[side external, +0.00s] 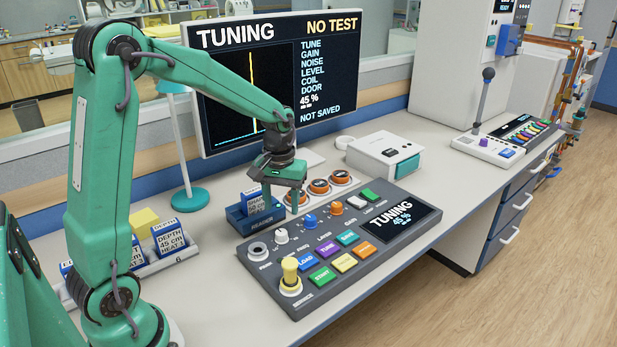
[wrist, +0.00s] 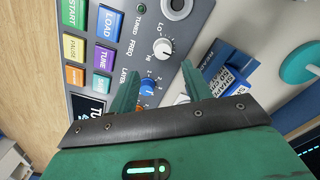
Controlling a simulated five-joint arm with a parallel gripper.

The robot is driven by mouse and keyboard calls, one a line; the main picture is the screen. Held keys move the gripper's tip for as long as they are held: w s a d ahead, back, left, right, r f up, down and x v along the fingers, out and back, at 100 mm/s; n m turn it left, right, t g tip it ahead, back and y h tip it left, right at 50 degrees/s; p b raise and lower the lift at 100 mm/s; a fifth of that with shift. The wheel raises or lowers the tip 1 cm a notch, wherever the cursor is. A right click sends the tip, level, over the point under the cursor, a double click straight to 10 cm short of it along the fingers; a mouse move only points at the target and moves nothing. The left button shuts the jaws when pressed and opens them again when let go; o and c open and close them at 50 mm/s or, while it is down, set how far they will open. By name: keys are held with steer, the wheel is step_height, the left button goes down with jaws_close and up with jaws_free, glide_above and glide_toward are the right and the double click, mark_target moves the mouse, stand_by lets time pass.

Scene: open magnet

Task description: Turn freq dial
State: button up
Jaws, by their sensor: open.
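The freq dial (side external: 281,237) is a small white knob on the grey control panel (side external: 262,268), with LO and HI marks. It also shows in the wrist view (wrist: 163,48), just beyond my fingertips, with a FREQ label beside it. My gripper (side external: 281,207) is open and empty above the back edge of the panel, up and behind the dial. In the wrist view its two fingers (wrist: 161,67) point toward the dial, which sits apart from them. A blue knob (side external: 309,221) is right of the dial, partly hidden by a finger in the wrist view.
A blue reader (side external: 243,224) with a card stands behind the panel, close to my gripper. Orange-topped round parts (side external: 319,186) lie behind the panel. A yellow knob (side external: 290,268) stands up at the panel's front left. The monitor (side external: 330,75) reads TUNING, NO TEST, 45 %.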

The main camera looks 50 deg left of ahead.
mark_target(282, 232)
steer(key=shift+w+a+f, duration=0.15)
steer(key=shift+f, duration=0.15)
steer(key=shift+a+f, duration=0.1)
steer(key=shift+f, duration=3.8)
steer(key=c, duration=1)
